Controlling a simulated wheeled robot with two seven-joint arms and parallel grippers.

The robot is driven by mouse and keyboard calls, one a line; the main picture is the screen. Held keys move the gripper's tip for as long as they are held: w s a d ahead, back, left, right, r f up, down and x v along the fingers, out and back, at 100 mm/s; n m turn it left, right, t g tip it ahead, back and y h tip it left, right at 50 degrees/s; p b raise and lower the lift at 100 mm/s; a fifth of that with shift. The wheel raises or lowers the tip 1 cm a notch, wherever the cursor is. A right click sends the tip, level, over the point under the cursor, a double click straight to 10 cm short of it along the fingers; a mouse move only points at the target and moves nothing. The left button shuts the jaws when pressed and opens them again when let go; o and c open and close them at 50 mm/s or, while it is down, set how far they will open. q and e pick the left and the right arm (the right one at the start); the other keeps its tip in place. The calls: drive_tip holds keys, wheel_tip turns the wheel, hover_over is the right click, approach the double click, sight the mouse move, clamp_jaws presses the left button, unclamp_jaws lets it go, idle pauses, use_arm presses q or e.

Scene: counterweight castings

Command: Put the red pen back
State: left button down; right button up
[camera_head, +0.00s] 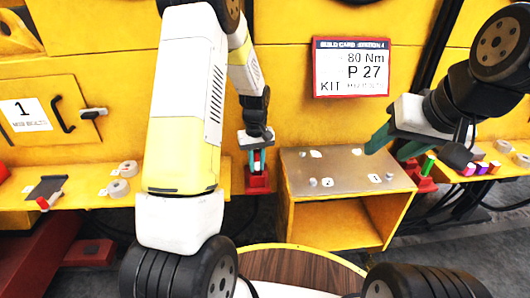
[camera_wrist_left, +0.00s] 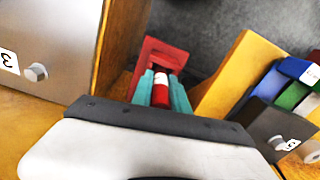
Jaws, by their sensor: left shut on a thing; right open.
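The red pen (camera_wrist_left: 160,93), with a pale band near its upper end, is between the teal fingers of my left gripper (camera_wrist_left: 161,88), which is shut on it. A red holder (camera_wrist_left: 152,48) lies right behind and around the fingers in the left wrist view. In the head view my left gripper (camera_head: 257,160) points down just above this red holder (camera_head: 257,184), at the left of the metal-topped box. I cannot tell whether the pen's lower end is in the holder. My right gripper (camera_head: 393,146) is open, with nothing between its fingers, above the right side of the box.
The box (camera_head: 333,170) has a metal top with small knobs and labels. Several coloured pens or markers (camera_head: 480,168) lie on the right ledge. A dark plate (camera_head: 47,188) and tape rolls (camera_head: 122,180) lie on the left ledge. A round wooden top (camera_head: 290,266) is in front.

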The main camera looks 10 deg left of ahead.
use_arm(q)
drive_tip(key=shift+f, duration=0.25)
idle(0.4)
drive_tip(key=c, duration=1.2)
unclamp_jaws()
wheel_tip(320, 180, up, 14)
drive_tip(key=shift+r, duration=0.35)
